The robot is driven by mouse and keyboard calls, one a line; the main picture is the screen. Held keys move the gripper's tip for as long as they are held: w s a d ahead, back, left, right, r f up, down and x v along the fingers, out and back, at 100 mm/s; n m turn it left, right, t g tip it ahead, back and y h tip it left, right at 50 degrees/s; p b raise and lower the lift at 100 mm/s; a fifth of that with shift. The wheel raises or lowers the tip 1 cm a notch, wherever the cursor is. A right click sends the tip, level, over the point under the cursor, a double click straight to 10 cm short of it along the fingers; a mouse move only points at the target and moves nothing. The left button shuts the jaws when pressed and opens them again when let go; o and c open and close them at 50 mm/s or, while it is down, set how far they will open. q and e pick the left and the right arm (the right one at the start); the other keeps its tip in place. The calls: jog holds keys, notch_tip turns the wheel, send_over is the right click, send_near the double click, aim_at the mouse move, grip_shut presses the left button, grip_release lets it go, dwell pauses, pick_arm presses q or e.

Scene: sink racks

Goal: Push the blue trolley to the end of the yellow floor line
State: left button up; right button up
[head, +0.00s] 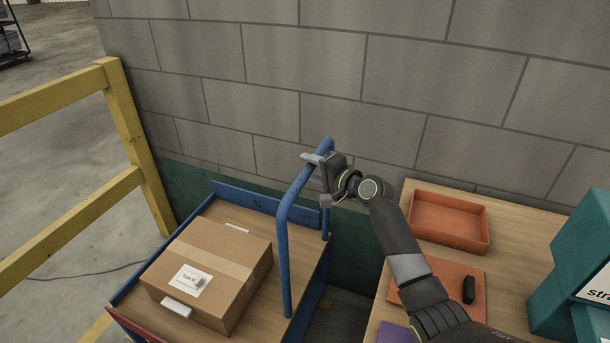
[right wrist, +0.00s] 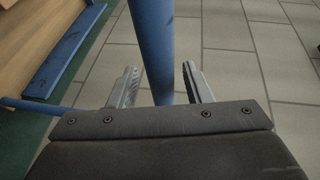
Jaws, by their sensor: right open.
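The blue trolley (head: 285,240) stands beside the wall, with a wooden deck and a raised blue push handle at its right end. A taped cardboard box (head: 215,262) with a white label sits on the deck. My right gripper (head: 317,179) is at the upper part of the handle, its jaws open. In the right wrist view the blue handle bar (right wrist: 153,45) runs between the two spread fingers (right wrist: 160,82), with gaps visible at both sides. A short yellow strip (head: 96,328) shows on the floor at the lower left; its end is not visible. My left gripper is out of view.
A yellow railing (head: 125,120) stands left of the trolley. A grey block wall (head: 330,70) closes the back. At right, a wooden table (head: 505,268) holds an orange tray (head: 449,220), a dark small item (head: 468,290) and teal boxes (head: 575,262). Open floor lies beyond the railing.

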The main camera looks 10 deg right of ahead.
jog(key=shift+b+x, duration=0.7)
jog(key=shift+x, duration=0.65)
jog(key=shift+d, duration=0.1)
jog(key=shift+c, duration=0.4)
grip_shut()
